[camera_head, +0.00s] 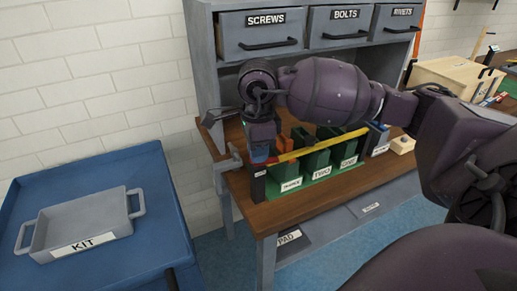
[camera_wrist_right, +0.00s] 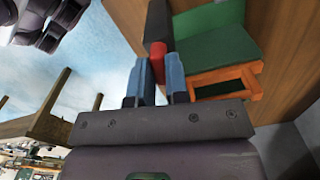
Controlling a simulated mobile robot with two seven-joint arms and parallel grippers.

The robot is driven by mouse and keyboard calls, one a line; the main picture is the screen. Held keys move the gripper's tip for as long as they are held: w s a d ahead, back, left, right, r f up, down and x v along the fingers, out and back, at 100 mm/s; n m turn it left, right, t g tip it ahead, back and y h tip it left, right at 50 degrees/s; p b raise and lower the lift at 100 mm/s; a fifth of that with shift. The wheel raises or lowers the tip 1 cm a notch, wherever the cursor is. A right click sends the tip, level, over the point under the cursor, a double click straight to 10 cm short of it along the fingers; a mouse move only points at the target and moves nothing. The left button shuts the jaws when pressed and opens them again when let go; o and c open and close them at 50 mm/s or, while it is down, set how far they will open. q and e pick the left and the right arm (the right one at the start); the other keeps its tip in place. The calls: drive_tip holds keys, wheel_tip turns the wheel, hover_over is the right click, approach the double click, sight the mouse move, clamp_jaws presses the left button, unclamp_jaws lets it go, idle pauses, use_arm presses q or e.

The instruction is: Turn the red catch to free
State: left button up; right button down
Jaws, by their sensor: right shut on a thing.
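The red catch (camera_wrist_right: 158,52) sits between the blue fingertips of my right gripper (camera_wrist_right: 160,75) in the right wrist view, next to a dark post (camera_wrist_right: 158,20). The gripper is shut on it. In the head view my right gripper (camera_head: 259,156) points down at the left end of a yellow bar (camera_head: 318,144). A little red shows beside the fingers there; they hide most of the catch. The bar runs across the front of several green bins (camera_head: 316,166) with white labels. My left gripper is not in view.
The bins stand on a wooden workbench (camera_head: 262,217) under grey drawers labelled SCREWS, BOLTS and RIVETS (camera_head: 397,24). An orange frame (camera_wrist_right: 225,82) is close beside the fingers. A grey KIT tray (camera_head: 83,228) rests on a blue cart (camera_head: 150,180) at left. A light wooden box (camera_head: 455,77) stands at right.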

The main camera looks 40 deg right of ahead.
drive_tip(key=m, duration=0.2)
drive_tip(key=shift+r+m+p, duration=0.1)
drive_tip(key=shift+m+p, duration=0.25)
drive_tip(key=shift+m, duration=0.05)
drive_tip(key=m+p, duration=0.1)
drive_tip(key=m, duration=0.2)
drive_tip(key=shift+m, duration=0.3)
drive_tip(key=m+p, duration=0.1)
drive_tip(key=m, duration=0.1)
drive_tip(key=shift+r+m, duration=0.1)
drive_tip(key=shift+m, duration=0.2)
drive_tip(key=m+p, duration=0.1)
drive_tip(key=m, duration=0.1)
drive_tip(key=shift+m, duration=0.4)
drive_tip(key=shift+m+p, duration=0.65)
drive_tip(key=shift+m, duration=0.35)
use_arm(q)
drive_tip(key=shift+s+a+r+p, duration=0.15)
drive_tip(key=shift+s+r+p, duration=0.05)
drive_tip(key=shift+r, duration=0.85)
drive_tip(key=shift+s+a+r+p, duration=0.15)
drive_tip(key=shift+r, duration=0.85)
use_arm(e)
drive_tip(key=shift+m, duration=0.9)
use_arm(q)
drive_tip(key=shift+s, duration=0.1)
use_arm(e)
drive_tip(key=shift+f, duration=0.2)
drive_tip(key=c, duration=1.1)
unclamp_jaws()
